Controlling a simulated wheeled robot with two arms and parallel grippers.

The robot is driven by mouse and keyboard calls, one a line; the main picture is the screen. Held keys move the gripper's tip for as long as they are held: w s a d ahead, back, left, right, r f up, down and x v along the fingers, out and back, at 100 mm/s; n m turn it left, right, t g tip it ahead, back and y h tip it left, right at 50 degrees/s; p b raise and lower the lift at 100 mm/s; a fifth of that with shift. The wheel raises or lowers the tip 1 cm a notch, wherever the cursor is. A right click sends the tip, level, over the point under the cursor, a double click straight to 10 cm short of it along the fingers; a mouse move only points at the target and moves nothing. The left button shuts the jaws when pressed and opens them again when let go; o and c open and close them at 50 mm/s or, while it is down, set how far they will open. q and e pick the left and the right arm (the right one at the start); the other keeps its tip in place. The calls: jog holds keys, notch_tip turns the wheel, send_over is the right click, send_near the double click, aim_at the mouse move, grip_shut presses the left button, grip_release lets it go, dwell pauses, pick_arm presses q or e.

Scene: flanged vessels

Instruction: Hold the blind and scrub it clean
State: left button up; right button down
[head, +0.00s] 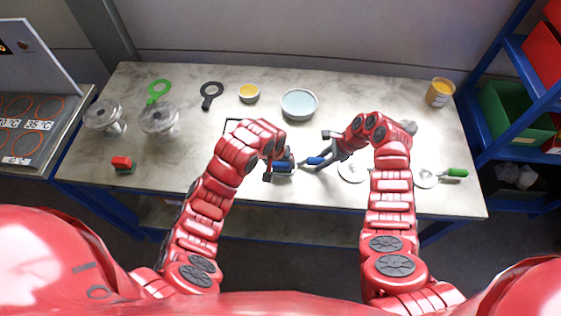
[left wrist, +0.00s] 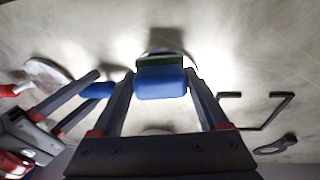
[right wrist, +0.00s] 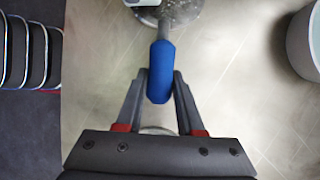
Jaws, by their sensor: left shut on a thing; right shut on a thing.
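My left gripper (head: 281,166) is shut on a blue scrub pad (left wrist: 160,83) with a green layer on its far side. My right gripper (head: 328,158) is shut on the blue handle of the blind (right wrist: 161,72). A metal stem runs from this handle to a speckled grey disc (right wrist: 182,12) at the top of the right wrist view. The pad's edge shows over that disc, and in the left wrist view the disc is mostly hidden behind the pad. I cannot tell whether they touch. Both grippers are above the table's front middle, close together.
Clear flanged vessels (head: 160,120) stand at the table's left, with a red block (head: 122,163) in front. A pale blue bowl (head: 299,104) and a small yellow-filled bowl (head: 249,92) are behind my grippers. A green-handled disc (head: 426,179) lies at right; an orange jar (head: 440,92) stands behind.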

pick_arm(q)
jog(key=shift+w, duration=3.25)
jog(key=shift+s+r, duration=0.4)
jog(key=shift+s, duration=0.45)
jog(key=shift+s+r, duration=0.4)
jog(key=shift+s, duration=2.4)
jog(key=shift+s+a+f, duration=0.1)
jog(key=shift+s+a, duration=0.05)
jog(key=shift+a, duration=0.2)
jog(key=shift+w+f, duration=0.4)
jog(key=shift+w, duration=0.2)
jog(key=shift+w+f, duration=0.35)
jog(key=shift+w, duration=2.9)
jog(key=shift+s+r, duration=0.45)
jog(key=shift+s, duration=0.3)
jog(key=shift+s+r, duration=0.4)
jog(key=shift+s, duration=0.35)
jog(key=shift+s+a, duration=0.1)
jog(key=shift+s, duration=2.2)
jog(key=shift+w+r, duration=0.1)
jog(key=shift+r, duration=0.6)
jog(key=shift+w+d+v, duration=0.1)
jog(key=shift+w+v, duration=0.05)
jog(key=shift+v, duration=0.7)
jog(key=shift+w+d+v, duration=0.1)
jog(key=shift+w+v, duration=0.1)
jog(key=shift+v, duration=0.6)
jog(key=shift+w+d+v, duration=0.1)
jog(key=shift+w+v, duration=0.05)
jog(key=shift+v, duration=0.7)
